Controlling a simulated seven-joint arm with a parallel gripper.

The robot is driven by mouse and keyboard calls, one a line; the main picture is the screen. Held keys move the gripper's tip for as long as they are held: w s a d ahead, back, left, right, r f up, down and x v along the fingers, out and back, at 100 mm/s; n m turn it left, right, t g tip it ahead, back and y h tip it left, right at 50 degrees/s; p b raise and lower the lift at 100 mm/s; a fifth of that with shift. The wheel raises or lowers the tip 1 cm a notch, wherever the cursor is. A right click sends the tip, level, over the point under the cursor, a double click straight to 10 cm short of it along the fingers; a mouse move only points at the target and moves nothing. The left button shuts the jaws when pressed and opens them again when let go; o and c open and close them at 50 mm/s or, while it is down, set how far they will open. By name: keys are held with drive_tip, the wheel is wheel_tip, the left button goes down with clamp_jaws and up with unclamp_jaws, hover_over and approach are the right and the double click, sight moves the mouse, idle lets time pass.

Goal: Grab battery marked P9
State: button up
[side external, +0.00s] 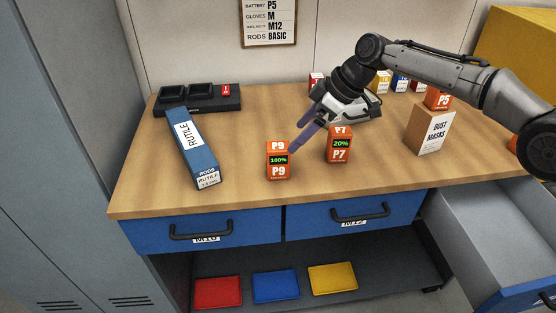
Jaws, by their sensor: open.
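The battery marked P9 (278,161) is an orange block with a dark display reading 100%. It stands upright on the wooden workbench (240,189), near the front edge. My gripper (295,137) is open, with its purple-grey fingers angled down and left. The fingertips are close to the upper right of the P9 battery, and I cannot tell whether they touch it. A similar orange battery marked P7 (340,144), showing 20%, stands to the right of P9.
A blue rutile rod box (196,148) lies left of P9. A black charger (198,99) sits at the back left. A dust masks box (430,129) and a P5 battery (438,99) stand at right. An open drawer (495,240) juts out at the front right.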

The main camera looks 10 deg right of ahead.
sight(284, 146)
drive_tip(key=shift+x, duration=3.75)
drive_tip(key=shift+a+r, duration=0.1)
drive_tip(key=shift+a, duration=0.1)
clamp_jaws()
drive_tip(key=shift+s, duration=0.1)
drive_tip(key=shift+r, duration=0.15)
